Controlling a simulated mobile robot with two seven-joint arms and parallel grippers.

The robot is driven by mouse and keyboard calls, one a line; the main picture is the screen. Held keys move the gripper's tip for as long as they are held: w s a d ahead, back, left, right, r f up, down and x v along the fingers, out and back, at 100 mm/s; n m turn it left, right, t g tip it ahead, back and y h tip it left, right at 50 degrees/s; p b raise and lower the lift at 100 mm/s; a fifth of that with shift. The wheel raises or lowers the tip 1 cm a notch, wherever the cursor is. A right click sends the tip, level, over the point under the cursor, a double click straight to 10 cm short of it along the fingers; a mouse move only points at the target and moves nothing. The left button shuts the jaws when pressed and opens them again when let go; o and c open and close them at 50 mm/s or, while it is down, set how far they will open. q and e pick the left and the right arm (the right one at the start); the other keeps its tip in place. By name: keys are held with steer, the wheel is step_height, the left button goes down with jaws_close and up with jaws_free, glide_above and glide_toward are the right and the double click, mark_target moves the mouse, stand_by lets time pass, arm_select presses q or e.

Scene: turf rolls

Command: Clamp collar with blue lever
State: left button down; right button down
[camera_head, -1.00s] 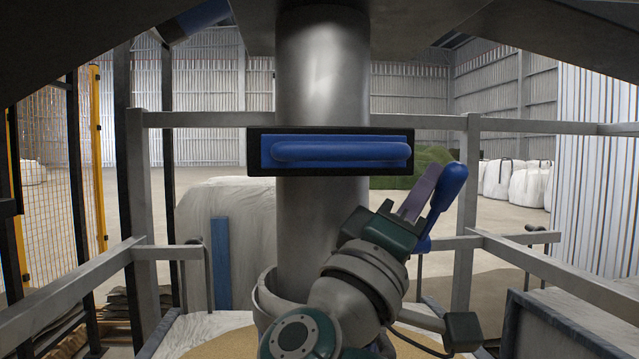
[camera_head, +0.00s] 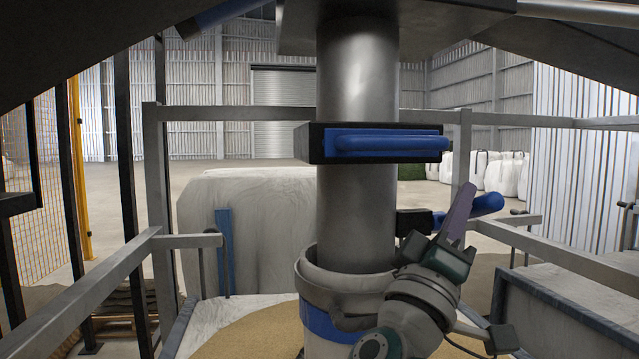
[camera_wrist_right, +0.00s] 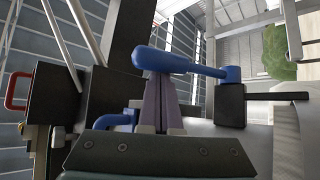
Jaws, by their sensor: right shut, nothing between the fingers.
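The blue lever (camera_head: 488,203) is right of the grey pipe (camera_head: 357,200), pointing right and slightly up from a black block (camera_head: 412,221) beside the pipe. My right gripper (camera_head: 468,192) is shut and empty, its fingers pointing up, overlapping the lever in the head view. In the right wrist view the lever (camera_wrist_right: 180,62) crosses just beyond the shut fingertips (camera_wrist_right: 160,88); whether they touch is unclear. Its pivot end (camera_wrist_right: 232,75) is at the black block (camera_wrist_right: 228,104). A collar (camera_head: 320,275) rings the pipe lower down; its far side is hidden. My left gripper is out of view.
A black housing with a blue bar (camera_head: 385,143) sits on the pipe above. Grey rails (camera_head: 300,115) surround the area. A pale wrapped bale (camera_head: 265,220) stands behind at left, and a grey bin (camera_head: 570,310) is at the lower right. Open floor lies beyond.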

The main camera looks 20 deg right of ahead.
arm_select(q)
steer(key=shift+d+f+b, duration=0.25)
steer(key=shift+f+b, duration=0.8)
arm_select(e)
steer(key=f, duration=0.2)
steer(key=s+f, duration=0.1)
steer(key=f, duration=0.1)
steer(key=shift+f, duration=0.3)
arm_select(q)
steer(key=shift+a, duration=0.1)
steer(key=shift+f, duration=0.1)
arm_select(e)
steer(key=shift+f, duration=0.1)
